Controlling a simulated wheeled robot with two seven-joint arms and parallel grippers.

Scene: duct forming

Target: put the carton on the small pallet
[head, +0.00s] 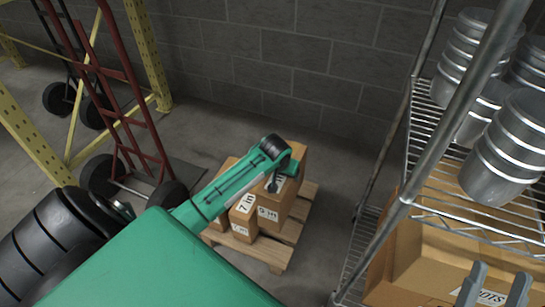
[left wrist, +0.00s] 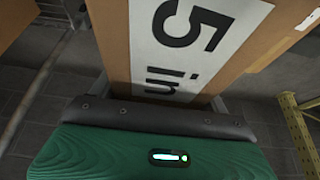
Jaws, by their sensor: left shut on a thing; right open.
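A small wooden pallet (head: 270,255) lies on the floor at mid-picture in the head view. Several brown cartons stand together on it, among them one labelled "7 in" (head: 242,218). My left arm reaches over them, and its gripper (head: 277,183) is at the top of the group, partly hidden by my wrist. In the left wrist view a carton labelled "5 in" (left wrist: 190,40) fills the space between my left fingers, which are shut on it. Whether its base touches the pallet is hidden. My right gripper (head: 494,290) is open and empty at the lower right.
A wire shelf rack (head: 440,185) on the right holds metal duct pieces (head: 510,145) and a large open cardboard box (head: 430,255). A red hand truck (head: 130,120) stands left of the pallet, by a yellow frame (head: 150,60). A block wall is behind.

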